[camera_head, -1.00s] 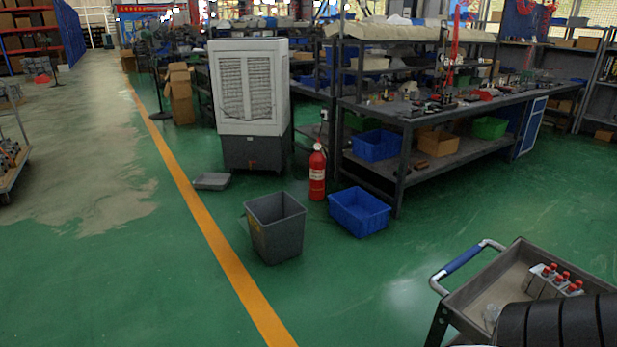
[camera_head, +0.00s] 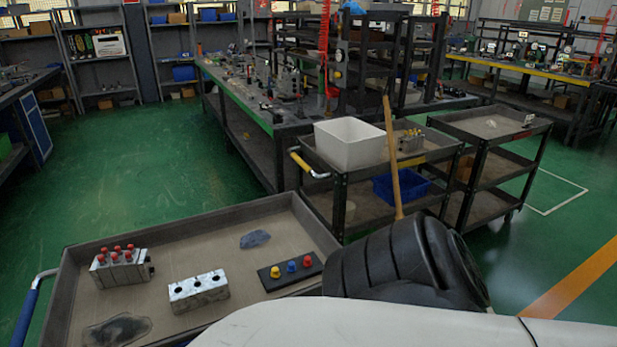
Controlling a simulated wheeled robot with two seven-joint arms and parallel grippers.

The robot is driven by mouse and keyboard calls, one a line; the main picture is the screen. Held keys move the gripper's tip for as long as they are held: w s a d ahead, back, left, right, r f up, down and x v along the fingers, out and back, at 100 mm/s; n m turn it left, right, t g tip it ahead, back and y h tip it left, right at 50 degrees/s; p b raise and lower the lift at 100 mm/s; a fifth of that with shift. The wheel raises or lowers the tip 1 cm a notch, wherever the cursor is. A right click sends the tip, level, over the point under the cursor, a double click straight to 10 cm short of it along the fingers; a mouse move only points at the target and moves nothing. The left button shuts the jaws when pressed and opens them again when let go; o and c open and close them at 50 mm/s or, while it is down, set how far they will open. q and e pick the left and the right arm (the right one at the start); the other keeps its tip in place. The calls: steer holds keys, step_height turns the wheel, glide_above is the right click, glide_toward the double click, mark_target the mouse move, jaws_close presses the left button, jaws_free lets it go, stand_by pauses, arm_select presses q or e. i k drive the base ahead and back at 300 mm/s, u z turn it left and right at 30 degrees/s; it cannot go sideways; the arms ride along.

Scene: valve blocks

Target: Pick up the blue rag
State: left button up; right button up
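The blue rag (camera_head: 255,238) is a small crumpled dark-blue piece lying flat toward the back middle of the grey cart tray (camera_head: 190,221). In the same tray are a metal valve block with red knobs (camera_head: 122,265), a plain metal block with dark holes (camera_head: 198,291) and a black plate with yellow, blue and red knobs (camera_head: 290,270). A dark, shiny, flat piece (camera_head: 115,330) lies at the front left of the tray. Neither of my grippers is in view.
A black ribbed object (camera_head: 400,262) stands at the tray's right side, with a wooden stick (camera_head: 391,150) rising behind it. A cart with a white bin (camera_head: 348,143) stands behind the tray. Green floor (camera_head: 140,170) is open at left. A blue-gripped handle (camera_head: 26,317) juts from the tray's left.

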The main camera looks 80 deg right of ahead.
mark_target(255, 238)
steer(key=z, duration=2.35)
